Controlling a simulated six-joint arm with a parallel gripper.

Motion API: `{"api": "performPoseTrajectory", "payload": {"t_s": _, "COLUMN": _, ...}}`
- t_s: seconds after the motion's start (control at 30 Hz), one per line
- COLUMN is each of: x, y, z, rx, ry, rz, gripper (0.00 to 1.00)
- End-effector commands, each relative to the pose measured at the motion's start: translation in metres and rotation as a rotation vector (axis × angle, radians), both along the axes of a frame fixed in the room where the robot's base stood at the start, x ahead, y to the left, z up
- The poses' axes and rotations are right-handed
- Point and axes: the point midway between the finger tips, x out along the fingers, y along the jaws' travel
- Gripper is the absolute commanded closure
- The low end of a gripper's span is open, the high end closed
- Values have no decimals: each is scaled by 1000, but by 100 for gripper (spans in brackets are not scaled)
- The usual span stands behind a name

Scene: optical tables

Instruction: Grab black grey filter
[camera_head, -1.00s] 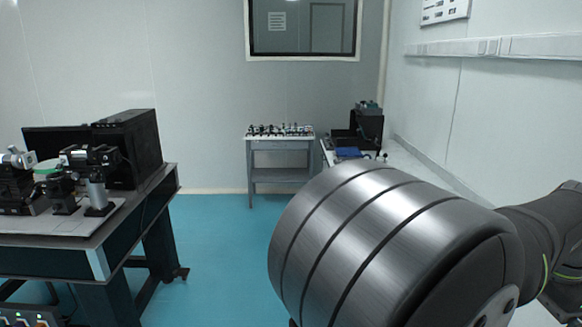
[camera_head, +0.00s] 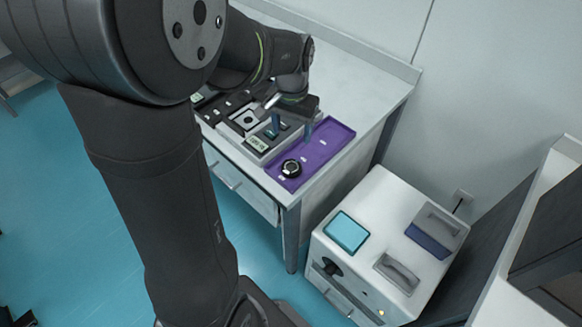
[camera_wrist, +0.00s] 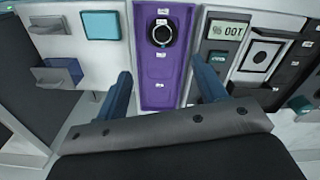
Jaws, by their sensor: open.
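A round black filter with a grey-white face (camera_head: 291,168) lies at the near end of a purple tray (camera_head: 325,139) on the bench. In the wrist view the round filter (camera_wrist: 162,34) sits near the top centre, on the purple tray (camera_wrist: 158,97). My gripper (camera_head: 292,128) is above the bench, farther back than the filter. In the wrist view my gripper (camera_wrist: 162,75) has its two blue fingers spread wide, with nothing between them. The filter lies ahead of the fingertips, apart from them.
A grey device with a digital display (camera_head: 256,141) stands left of the tray. A white box with a teal top panel (camera_head: 347,231) stands in front of the bench, at the right. The bench top (camera_head: 352,92) behind the tray is clear.

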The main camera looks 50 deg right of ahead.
Motion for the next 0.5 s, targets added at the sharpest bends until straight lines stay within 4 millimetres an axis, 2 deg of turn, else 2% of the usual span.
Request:
{"api": "performPoseTrajectory", "payload": {"t_s": 0.1, "x": 0, "y": 1, "z": -28, "rx": 5, "ry": 3, "rz": -1, "gripper": 36}}
{"api": "performPoseTrajectory", "payload": {"t_s": 0.3, "x": 0, "y": 1, "z": -70, "rx": 4, "ry": 2, "rz": -2, "gripper": 36}}
{"api": "performPoseTrajectory", "payload": {"t_s": 0.5, "x": 0, "y": 0, "z": -95, "rx": 2, "ry": 1, "rz": -2, "gripper": 36}}
